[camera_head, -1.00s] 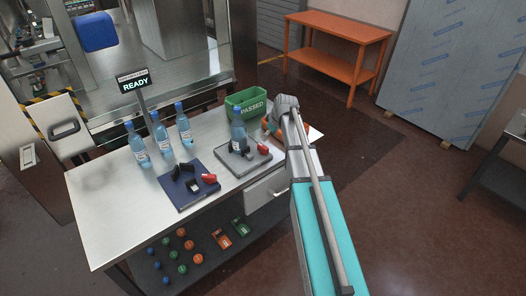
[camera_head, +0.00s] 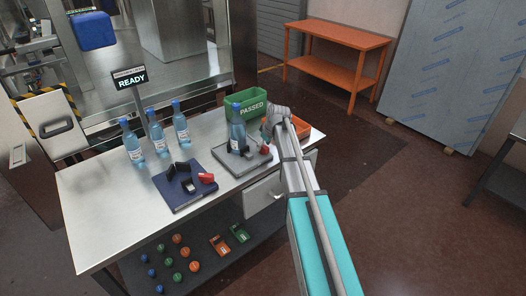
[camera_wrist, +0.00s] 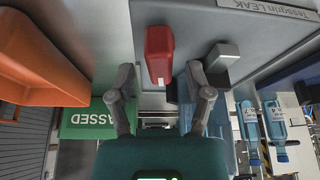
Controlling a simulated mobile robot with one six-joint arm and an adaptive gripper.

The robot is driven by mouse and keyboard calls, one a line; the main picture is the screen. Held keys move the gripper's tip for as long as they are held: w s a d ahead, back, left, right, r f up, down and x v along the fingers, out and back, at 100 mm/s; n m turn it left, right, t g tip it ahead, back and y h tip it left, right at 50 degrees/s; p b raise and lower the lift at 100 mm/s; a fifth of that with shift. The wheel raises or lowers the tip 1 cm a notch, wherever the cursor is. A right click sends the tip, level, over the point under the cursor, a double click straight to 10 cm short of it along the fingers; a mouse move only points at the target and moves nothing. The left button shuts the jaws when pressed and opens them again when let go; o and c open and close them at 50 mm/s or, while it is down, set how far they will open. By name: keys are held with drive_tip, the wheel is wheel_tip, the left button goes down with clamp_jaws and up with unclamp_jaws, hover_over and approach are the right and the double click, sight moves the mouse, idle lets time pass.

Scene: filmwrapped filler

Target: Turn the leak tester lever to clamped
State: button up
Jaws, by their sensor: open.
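The leak tester is a grey plate (camera_head: 228,166) on the steel bench. A blue bottle (camera_head: 237,133) stands upright on it. Its red lever (camera_head: 264,149) is on the plate's right side, partly behind my arm in the head view. In the wrist view the red lever (camera_wrist: 158,52) lies between the spread fingers of my gripper (camera_wrist: 160,76), with a gap on each side. The tester body (camera_wrist: 195,22) carries a "LEAK" label, and a grey block (camera_wrist: 221,57) sits beside the lever. My gripper is open and holds nothing; my arm mostly hides it in the head view.
A green "PASSED" bin (camera_head: 249,104) and an orange bin (camera_head: 302,127) stand close to my gripper. A dark blue fixture (camera_head: 184,192) with another red handle is left of the tester. Several bottles (camera_head: 158,140) stand behind it. The bench's left end is clear.

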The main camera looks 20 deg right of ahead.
drive_tip(key=shift+w+a+f+b, duration=0.15)
drive_tip(key=shift+w+f+b, duration=0.1)
drive_tip(key=shift+f+b, duration=0.25)
drive_tip(key=shift+f, duration=0.1)
drive_tip(key=shift+c, duration=0.3)
clamp_jaws()
